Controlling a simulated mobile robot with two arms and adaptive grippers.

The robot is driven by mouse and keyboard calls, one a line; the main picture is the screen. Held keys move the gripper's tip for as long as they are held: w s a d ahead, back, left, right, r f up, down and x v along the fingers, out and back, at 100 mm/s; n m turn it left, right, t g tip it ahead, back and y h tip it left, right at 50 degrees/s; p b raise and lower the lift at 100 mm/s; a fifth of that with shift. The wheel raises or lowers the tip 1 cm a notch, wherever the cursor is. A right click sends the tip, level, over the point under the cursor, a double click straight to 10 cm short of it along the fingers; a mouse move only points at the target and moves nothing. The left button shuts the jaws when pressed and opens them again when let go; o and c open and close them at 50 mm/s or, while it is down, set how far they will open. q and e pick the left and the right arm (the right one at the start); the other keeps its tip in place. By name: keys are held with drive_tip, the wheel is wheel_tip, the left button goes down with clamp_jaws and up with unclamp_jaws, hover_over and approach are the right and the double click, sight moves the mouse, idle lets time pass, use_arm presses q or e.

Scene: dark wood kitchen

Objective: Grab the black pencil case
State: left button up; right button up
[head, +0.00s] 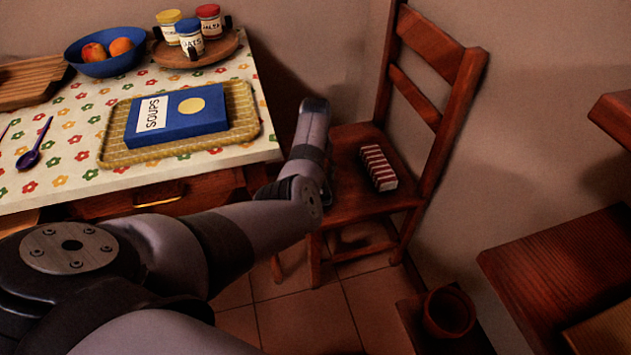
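I see no black pencil case in the head view. A dark red and white striped oblong item (378,167), like a small case or box, lies on the seat of the wooden chair (350,200). My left arm comes in from the lower left and passes in front of the table. Its far end rises beside the left part of the chair, left of the striped item and apart from it in the picture. No fingers of my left gripper show. My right arm and gripper are out of the picture.
The table's flowered cloth (75,118) carries a yellow tray (112,148) with a blue book (178,116), a blue fruit bowl (103,68), a round board with jars and a purple spoon (35,145). A wooden surface (560,265) and pot (448,312) stand right. Tiled floor shows between.

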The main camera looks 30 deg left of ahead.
use_arm(q)
drive_tip(key=shift+c, duration=0.5)
drive_tip(key=c, duration=1.2)
